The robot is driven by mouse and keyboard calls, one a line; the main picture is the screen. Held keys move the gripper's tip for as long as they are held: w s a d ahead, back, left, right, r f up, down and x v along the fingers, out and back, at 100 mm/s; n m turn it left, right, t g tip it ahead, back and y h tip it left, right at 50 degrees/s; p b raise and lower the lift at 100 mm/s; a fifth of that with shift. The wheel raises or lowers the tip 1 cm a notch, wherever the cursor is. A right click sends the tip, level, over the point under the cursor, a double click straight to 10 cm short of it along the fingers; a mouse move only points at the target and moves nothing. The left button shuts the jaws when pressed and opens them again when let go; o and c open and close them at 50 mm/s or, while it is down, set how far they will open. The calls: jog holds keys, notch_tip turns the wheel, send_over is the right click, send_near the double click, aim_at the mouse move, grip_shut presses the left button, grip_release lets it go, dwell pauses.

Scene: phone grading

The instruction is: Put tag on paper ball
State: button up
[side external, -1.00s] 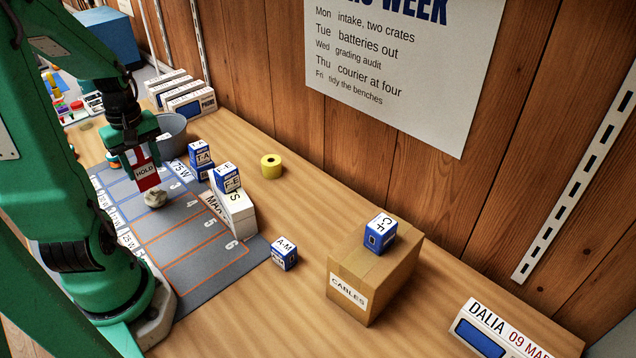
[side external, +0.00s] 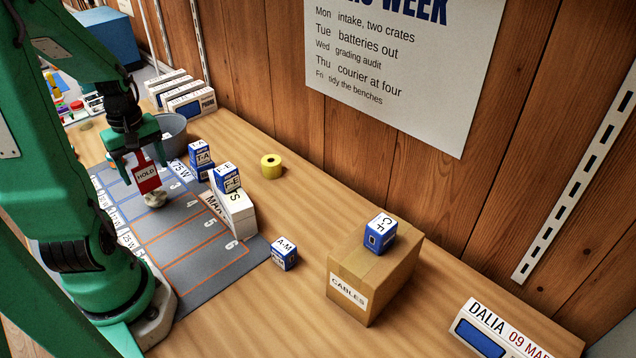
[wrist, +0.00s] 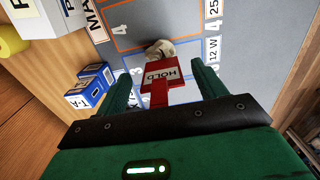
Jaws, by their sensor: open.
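The red tag (side external: 146,176) with a white HOLD label stands over the paper ball (side external: 155,198) in the side view, leaning a little. The whitish crumpled ball sits on the grey numbered mat (side external: 188,262). In the wrist view the tag (wrist: 165,82) covers part of the ball (wrist: 158,47). Whether the tag rests on the ball or just beside it I cannot tell. My gripper (side external: 138,162) is open around the tag's upper part. In the wrist view its two fingers (wrist: 168,90) stand apart, with gaps on either side of the tag.
A grey bucket (side external: 172,130) stands just behind my gripper. Blue-and-white boxes (side external: 201,158) and a white box (side external: 234,212) line the mat's right edge. A yellow roll (side external: 271,165) and a CABLES carton (side external: 372,280) are farther right. The mat's near part is clear.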

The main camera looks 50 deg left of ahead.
notch_tip(320, 180, up, 12)
jog(key=shift+r, duration=0.15)
dwell(0.6)
dwell(0.5)
jog(key=w+d+r+m+t, duration=0.1)
jog(key=w+d+m+t, duration=0.1)
jog(key=d+m, duration=0.7)
jog(key=w+d+r+m+t, duration=0.1)
jog(key=w+d+m+t, duration=0.2)
jog(key=d+m, duration=0.6)
jog(key=d, duration=0.5)
jog(key=shift+w+t, duration=0.15)
jog(key=shift+t, duration=0.15)
